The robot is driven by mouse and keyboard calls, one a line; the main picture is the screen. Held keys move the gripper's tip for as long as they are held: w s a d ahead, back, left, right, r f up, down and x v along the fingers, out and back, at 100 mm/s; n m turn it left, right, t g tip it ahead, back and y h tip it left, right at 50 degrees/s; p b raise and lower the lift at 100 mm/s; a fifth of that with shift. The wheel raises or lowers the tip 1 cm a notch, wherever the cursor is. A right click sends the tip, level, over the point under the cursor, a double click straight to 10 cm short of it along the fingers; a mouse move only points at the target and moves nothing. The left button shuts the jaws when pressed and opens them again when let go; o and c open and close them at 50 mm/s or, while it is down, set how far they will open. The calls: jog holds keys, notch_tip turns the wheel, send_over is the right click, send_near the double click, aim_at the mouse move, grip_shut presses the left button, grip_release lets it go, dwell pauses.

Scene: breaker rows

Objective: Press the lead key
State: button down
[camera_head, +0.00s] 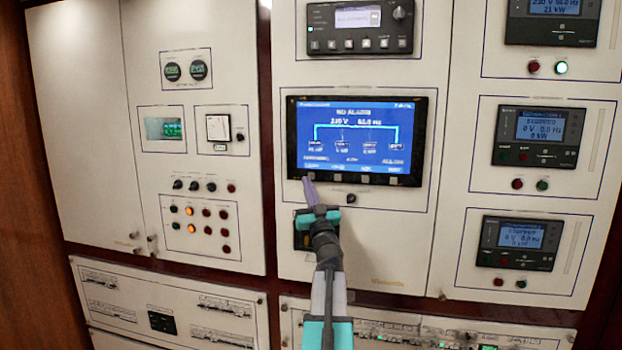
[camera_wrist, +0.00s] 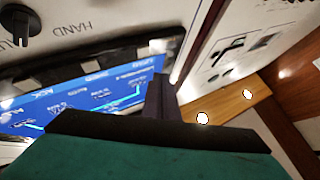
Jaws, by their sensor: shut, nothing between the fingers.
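A display panel (camera_head: 428,140) with a black bezel and a lit blue screen (camera_head: 350,110) is on the middle cabinet. In the wrist view the shut fingers (camera_wrist: 162,88) reach the bezel edge, close to a grey key (camera_wrist: 158,46).
A black knob (camera_head: 351,198) sits just below the display. A controller (camera_head: 360,28) with buttons is above it. Meter modules (camera_head: 537,137) fill the right cabinet; switches and lamps (camera_head: 191,228) are on the left cabinet.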

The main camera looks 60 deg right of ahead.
jog(key=shift+s+a, duration=0.15)
jog(key=shift+a, duration=0.35)
jog(key=shift+s+a, duration=0.15)
jog(key=shift+a, duration=0.35)
